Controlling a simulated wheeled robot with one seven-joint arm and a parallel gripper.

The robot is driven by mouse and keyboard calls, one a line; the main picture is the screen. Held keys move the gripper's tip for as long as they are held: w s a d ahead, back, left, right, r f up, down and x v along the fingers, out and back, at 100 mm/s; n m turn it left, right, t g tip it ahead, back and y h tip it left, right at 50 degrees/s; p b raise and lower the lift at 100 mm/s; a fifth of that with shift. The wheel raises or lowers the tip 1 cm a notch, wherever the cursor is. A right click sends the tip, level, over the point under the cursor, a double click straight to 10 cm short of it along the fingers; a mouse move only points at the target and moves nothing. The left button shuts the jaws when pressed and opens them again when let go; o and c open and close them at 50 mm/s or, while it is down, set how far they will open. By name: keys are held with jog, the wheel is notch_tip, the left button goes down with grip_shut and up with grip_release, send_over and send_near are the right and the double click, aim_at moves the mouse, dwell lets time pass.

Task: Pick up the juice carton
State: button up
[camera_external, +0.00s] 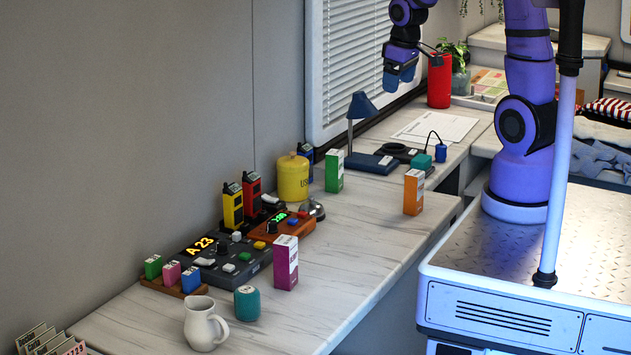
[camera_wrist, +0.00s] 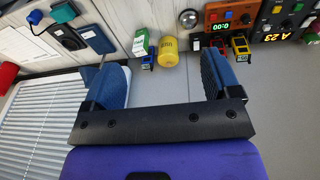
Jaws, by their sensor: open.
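Three small cartons stand upright on the counter in the external view: a green-and-white one (camera_external: 334,171), an orange-and-white one (camera_external: 413,192) and a purple-and-white one (camera_external: 286,262). Their labels are too small to read, so I cannot tell which is the juice carton. The green-and-white carton also shows in the wrist view (camera_wrist: 141,42), beyond the fingers. My gripper (camera_external: 400,74) is high above the far part of the counter, by the window blind, apart from all the cartons. In the wrist view my gripper (camera_wrist: 165,78) has its blue fingers wide apart with nothing between them.
A yellow canister (camera_external: 293,178) stands left of the green-and-white carton. A blue desk lamp (camera_external: 361,105) and a red cylinder (camera_external: 440,80) are near my gripper. Radios, a control box (camera_external: 230,258), a white jug (camera_external: 203,325) and a teal cup (camera_external: 247,303) crowd the near counter.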

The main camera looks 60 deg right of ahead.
jog(key=d+f+g, duration=0.1)
jog(key=d+f, duration=0.6)
jog(key=f, duration=0.4)
send_over(415, 172)
jog(key=shift+g+y, duration=0.4)
notch_tip(415, 172, down, 8)
jog(key=shift+f, duration=0.25)
jog(key=shift+a+f, duration=0.1)
jog(key=shift+f, duration=5.4)
jog(key=shift+c, duration=0.2)
jog(key=c, duration=1.1)
